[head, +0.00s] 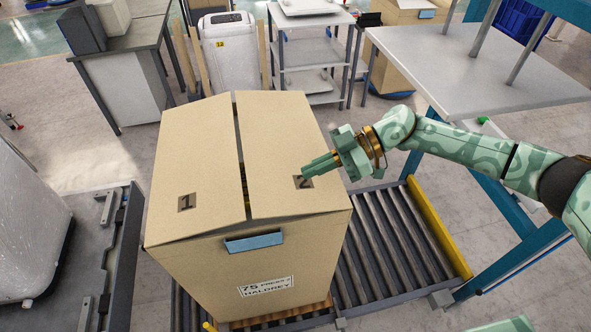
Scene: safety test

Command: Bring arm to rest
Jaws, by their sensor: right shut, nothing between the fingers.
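My right arm, pale green, comes in from the right edge. Its gripper (318,168) is shut and empty, and it points left over the right flap of a large cardboard box (197,268). The fingertips appear close to the flap near the label marked 2 (303,182); I cannot tell whether they touch it. The box's two top flaps are nearly closed with a narrow gap between them. My left gripper is not in view.
The box stands on a roller conveyor (385,250) with a yellow side rail (437,228). A grey-topped table (420,75) with blue legs stands at the right, beyond my arm. A metal cart (308,52) and a desk (130,45) stand behind. Floor shows between them.

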